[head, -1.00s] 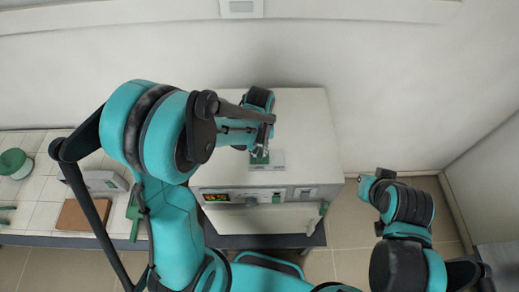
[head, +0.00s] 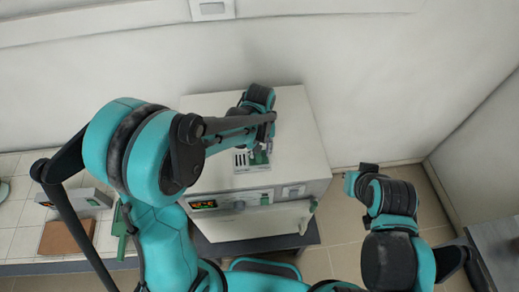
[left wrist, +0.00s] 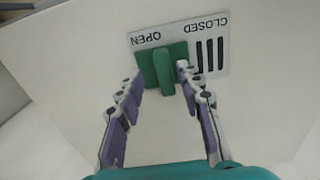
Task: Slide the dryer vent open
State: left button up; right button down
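The dryer (head: 290,130) is a white box with a vent plate (head: 246,168) on top. In the left wrist view the plate (left wrist: 222,66) reads OPEN and CLOSED upside down. Its green slider (left wrist: 148,66), with a raised tab (left wrist: 164,72), sits at the OPEN side. Dark slots show bare beside CLOSED. The slider also shows in the head view (head: 262,156), right of the slots. My left gripper (left wrist: 160,76) is open, fingers on either side of the tab; the right-hand fingertip is close to it, contact unclear. My right gripper (head: 360,176) is off to the right, its fingers unclear.
A tiled bench (head: 20,215) at left holds a brown board (head: 66,237) and a pale device. A wall stands close behind. Floor is clear to the right.

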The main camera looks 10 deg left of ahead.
pick_arm(q)
jog(key=shift+a+r, duration=0.1)
jog(key=shift+r, duration=0.35)
notch_tip(320, 180, up, 11)
